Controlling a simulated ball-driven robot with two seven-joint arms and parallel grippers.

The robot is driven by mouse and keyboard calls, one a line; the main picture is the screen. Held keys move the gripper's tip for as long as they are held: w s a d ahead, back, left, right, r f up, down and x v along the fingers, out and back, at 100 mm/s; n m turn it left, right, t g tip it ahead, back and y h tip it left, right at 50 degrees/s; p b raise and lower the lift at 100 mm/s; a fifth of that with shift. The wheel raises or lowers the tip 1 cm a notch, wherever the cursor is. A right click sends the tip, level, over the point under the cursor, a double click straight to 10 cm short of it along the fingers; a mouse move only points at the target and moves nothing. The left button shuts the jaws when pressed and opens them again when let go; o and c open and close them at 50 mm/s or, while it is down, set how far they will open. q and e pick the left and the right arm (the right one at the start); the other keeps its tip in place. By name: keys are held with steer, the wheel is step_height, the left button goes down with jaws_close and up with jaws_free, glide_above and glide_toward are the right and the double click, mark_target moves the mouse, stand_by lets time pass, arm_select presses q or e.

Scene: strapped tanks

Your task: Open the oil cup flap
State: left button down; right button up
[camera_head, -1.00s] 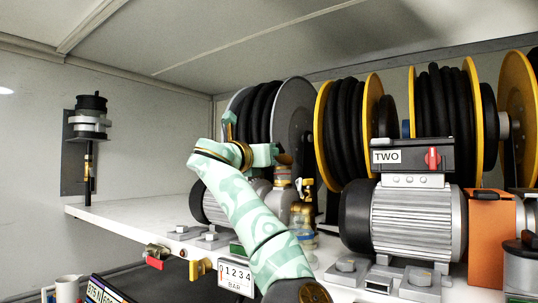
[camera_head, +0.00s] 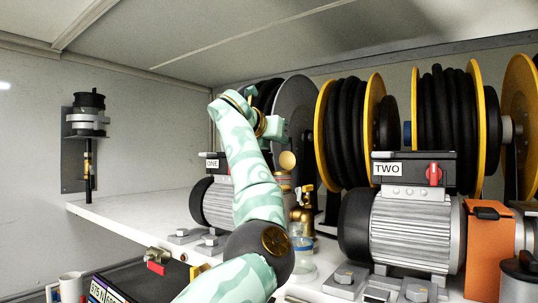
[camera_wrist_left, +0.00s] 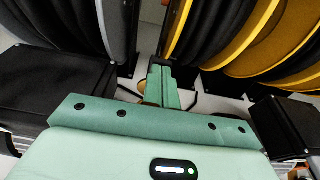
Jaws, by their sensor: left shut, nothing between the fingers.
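My left gripper (camera_head: 281,134) is at the end of the mint arm from the left, above the small brass oil cup (camera_head: 283,180) at the end of motor ONE. Its fingers are shut and empty; they also show in the left wrist view (camera_wrist_left: 164,86). The round brass flap (camera_head: 288,160) of the oil cup stands raised, its disc facing me, just below the gripper. I cannot tell whether the gripper touches it. Brass shows partly behind the fingers in the wrist view. My arm hides part of motor ONE (camera_head: 217,204). My right gripper is not in view.
Hose reels with grey and yellow flanges (camera_head: 324,130) stand close behind. Motor TWO (camera_head: 405,226) with its switch box is to the right. A clear glass bowl (camera_head: 302,262) and a brass fitting (camera_head: 306,205) sit near the cup. The shelf's left part (camera_head: 130,213) is bare.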

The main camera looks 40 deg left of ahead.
arm_select(q)
steer(key=shift+w+a+r+p, duration=0.1)
steer(key=shift+w+r+p, duration=0.2)
steer(key=shift+w, duration=0.1)
steer(key=shift+w+r+p, duration=0.15)
steer(key=shift+w+p, duration=0.15)
steer(key=shift+w, duration=0.1)
steer(key=shift+w+p, duration=0.4)
steer(key=shift+w, duration=0.2)
